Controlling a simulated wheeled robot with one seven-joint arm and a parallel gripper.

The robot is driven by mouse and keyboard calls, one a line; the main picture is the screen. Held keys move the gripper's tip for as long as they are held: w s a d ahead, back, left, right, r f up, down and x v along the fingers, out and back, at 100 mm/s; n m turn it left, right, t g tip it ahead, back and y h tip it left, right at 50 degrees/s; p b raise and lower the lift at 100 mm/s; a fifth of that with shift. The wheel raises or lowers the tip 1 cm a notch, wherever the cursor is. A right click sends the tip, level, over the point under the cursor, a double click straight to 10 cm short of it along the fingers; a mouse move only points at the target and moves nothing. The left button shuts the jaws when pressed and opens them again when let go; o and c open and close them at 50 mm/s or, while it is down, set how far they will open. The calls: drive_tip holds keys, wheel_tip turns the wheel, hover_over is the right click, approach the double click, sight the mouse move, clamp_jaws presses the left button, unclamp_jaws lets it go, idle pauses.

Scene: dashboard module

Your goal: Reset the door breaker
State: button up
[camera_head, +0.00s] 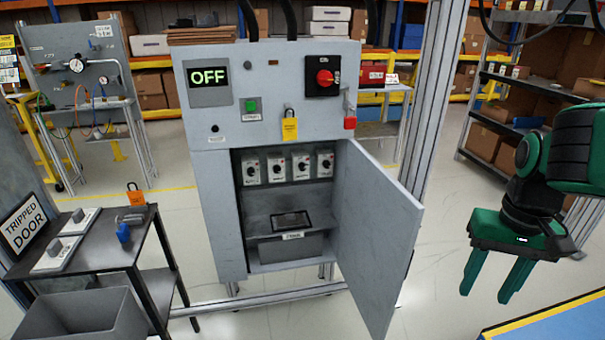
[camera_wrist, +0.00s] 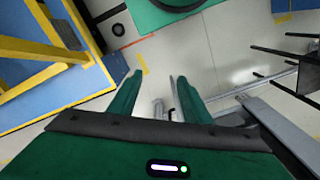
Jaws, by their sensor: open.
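The grey electrical cabinet (camera_head: 217,170) stands in the middle of the head view. Its lower door (camera_head: 375,230) is swung open to the right. Inside, a row of several breakers (camera_head: 277,169) with black knobs sits on the upper panel. The knob positions are too small to tell surely. A display (camera_head: 209,77) reads OFF. A red rotary switch (camera_head: 324,78) and a green button (camera_head: 252,106) are on the upper front. My gripper (camera_head: 486,296) is open and empty, right of the open door and apart from it. Its fingers (camera_wrist: 152,88) also show in the wrist view, with nothing between them.
A black side table (camera_head: 100,256) at left holds a TRIPPED DOOR sign (camera_head: 25,224), switch modules and padlocks. A yellow tag with padlock (camera_head: 289,129) hangs on the cabinet front. A metal post (camera_head: 428,110) stands behind the door. Floor between door and gripper is clear.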

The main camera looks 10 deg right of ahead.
sight(303, 168)
drive_tip(key=w+a+r+n+t, duration=0.1)
drive_tip(key=w+a+n+t, duration=0.15)
drive_tip(key=w+a, duration=0.45)
drive_tip(key=w+a+r+n+t, duration=0.1)
drive_tip(key=w+a+n+t, duration=0.15)
drive_tip(key=w, duration=0.75)
drive_tip(key=w+f+t+h, duration=0.25)
drive_tip(key=w+t, duration=0.25)
drive_tip(key=w, duration=2.4)
drive_tip(key=w+a+f+n+t+y, duration=0.1)
drive_tip(key=w+a+f+t, duration=0.3)
drive_tip(key=w+f, duration=0.5)
drive_tip(key=w+a+f+t+y, duration=0.1)
drive_tip(key=w+a+f+t, duration=0.3)
drive_tip(key=w+f, duration=0.5)
drive_tip(key=w, duration=0.4)
drive_tip(key=w+r, duration=0.1)
drive_tip(key=w, duration=0.3)
drive_tip(key=w+r, duration=0.1)
drive_tip(key=w, duration=0.3)
drive_tip(key=shift+d+r, duration=0.1)
drive_tip(key=shift+d, duration=0.1)
drive_tip(key=c, duration=1)
